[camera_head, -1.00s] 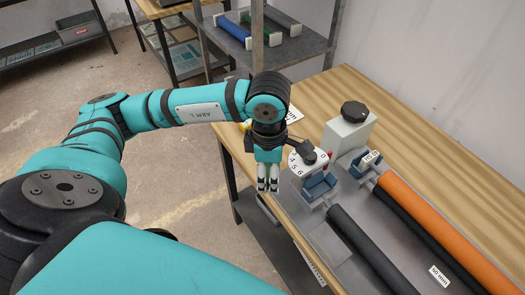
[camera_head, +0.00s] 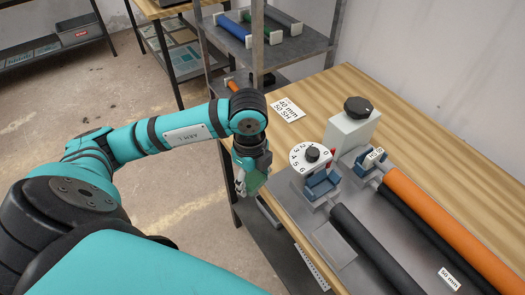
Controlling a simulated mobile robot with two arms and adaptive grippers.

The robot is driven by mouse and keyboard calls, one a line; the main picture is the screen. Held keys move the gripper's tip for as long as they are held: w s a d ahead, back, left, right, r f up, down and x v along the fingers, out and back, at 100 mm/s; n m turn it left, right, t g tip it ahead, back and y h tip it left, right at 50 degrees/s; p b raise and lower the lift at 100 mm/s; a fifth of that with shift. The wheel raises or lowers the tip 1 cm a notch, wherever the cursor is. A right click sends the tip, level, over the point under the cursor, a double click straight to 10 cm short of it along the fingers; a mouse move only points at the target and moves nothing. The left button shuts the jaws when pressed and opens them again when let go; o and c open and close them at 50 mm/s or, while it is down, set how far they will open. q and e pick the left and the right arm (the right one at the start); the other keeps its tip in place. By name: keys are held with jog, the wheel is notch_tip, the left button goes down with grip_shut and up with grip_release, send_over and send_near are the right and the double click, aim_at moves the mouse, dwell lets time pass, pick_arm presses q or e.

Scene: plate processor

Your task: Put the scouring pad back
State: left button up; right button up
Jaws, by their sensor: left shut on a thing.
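My left gripper (camera_head: 241,187) hangs just off the left edge of the wooden table, pointing down. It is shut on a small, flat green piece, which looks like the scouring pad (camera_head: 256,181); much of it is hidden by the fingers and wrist. The pad is in the air, apart from the grey machine bed. My right gripper is not in view.
The plate processor (camera_head: 330,245) has a numbered dial (camera_head: 311,155), a black knob (camera_head: 358,107), an orange roller (camera_head: 450,228) and dark rollers. A printed card (camera_head: 287,109) lies on the wooden table (camera_head: 340,85). A rack (camera_head: 300,42) with rollers stands behind.

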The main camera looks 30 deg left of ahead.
pick_arm(q)
jog(key=shift+w+a+n, duration=0.15)
jog(key=shift+n, duration=0.15)
jog(key=w+a+p, duration=0.1)
jog(key=w+a, duration=0.1)
jog(key=w, duration=0.2)
jog(key=w+a+f+p, duration=0.1)
jog(key=w+a, duration=0.1)
jog(key=w, duration=0.3)
jog(key=w+a+p, duration=0.1)
jog(key=w+a, duration=0.1)
jog(key=w, duration=0.3)
jog(key=shift+a+f, duration=0.15)
jog(key=shift+f, duration=0.1)
jog(key=shift+w+a+f, duration=0.1)
notch_tip(320, 180, down, 3)
jog(key=shift+r+p, duration=0.2)
jog(key=shift+p, duration=0.65)
jog(key=shift+f, duration=0.4)
jog(key=shift+f, duration=0.1)
jog(key=shift+f, duration=0.15)
jog(key=o, duration=1.1)
